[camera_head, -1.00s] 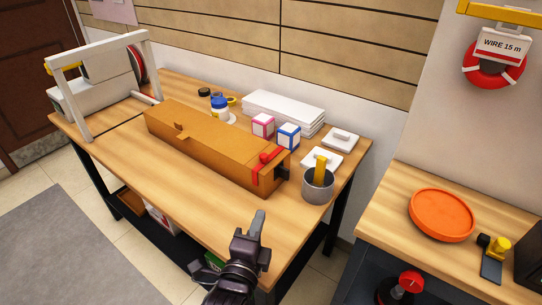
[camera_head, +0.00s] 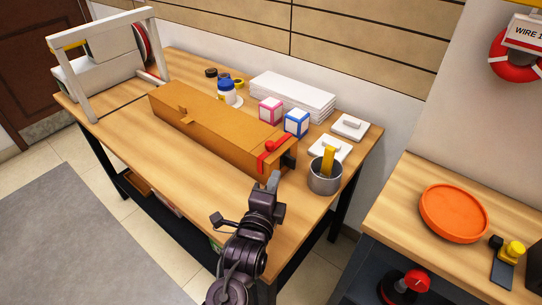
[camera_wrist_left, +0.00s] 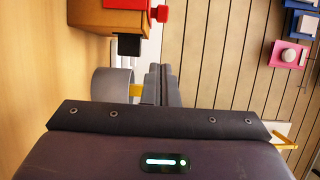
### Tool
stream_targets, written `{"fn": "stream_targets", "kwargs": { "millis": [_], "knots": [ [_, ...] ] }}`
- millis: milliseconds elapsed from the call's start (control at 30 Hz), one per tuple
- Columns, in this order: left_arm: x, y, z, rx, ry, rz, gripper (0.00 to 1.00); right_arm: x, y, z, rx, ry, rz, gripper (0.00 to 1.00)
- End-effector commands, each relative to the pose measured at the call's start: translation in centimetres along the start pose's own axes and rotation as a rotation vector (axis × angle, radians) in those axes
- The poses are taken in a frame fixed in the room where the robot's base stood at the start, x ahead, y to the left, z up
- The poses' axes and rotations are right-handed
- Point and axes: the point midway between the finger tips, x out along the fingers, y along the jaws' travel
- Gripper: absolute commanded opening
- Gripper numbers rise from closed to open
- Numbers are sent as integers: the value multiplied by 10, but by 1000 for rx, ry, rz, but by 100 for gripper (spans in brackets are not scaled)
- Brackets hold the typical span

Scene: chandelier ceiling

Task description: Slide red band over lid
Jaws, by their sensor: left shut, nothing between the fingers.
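A long orange-brown wooden box (camera_head: 205,124) with its lid on lies on the bench. The red band (camera_head: 262,164) is at its right end, running down the front side, with a red knob (camera_head: 278,146) on top. In the left wrist view a red part (camera_wrist_left: 160,13) shows at the edge of the box (camera_wrist_left: 112,22), above a black piece (camera_wrist_left: 128,45). My left gripper (camera_head: 272,182) is shut and empty, just in front of the box's right end, near the band; whether it touches is unclear. Its closed fingers show in the left wrist view (camera_wrist_left: 164,85). My right gripper is out of view.
A grey cup (camera_head: 324,178) with a yellow item stands right of the gripper. Pink and blue boxes (camera_head: 296,122), white sheets (camera_head: 292,94) and white-lidded pieces stand behind. A white frame (camera_head: 90,105) stands at the left. The bench front left of the gripper is clear.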

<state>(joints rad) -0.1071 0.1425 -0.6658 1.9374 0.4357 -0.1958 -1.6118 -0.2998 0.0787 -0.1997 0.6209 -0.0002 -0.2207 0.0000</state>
Motion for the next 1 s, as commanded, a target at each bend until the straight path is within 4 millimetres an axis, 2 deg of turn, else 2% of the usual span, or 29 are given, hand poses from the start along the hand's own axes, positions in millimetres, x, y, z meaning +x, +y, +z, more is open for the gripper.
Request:
{"fn": "stream_targets", "kwargs": {
  "millis": [33,200,400,600,933,1000],
  "knots": [
    [13,-2,1,0,-3,-3,0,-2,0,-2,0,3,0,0],
    [48,-2,0,-1,-1,-2,0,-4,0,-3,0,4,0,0],
    [68,-1,21,2,-1,0,0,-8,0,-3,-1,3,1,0],
    [75,0,28,0,0,-1,0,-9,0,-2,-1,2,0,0],
    [75,0,30,0,0,-1,0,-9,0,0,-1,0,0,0],
    [78,-1,36,4,-1,-1,0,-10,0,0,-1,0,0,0]
  ]
}}
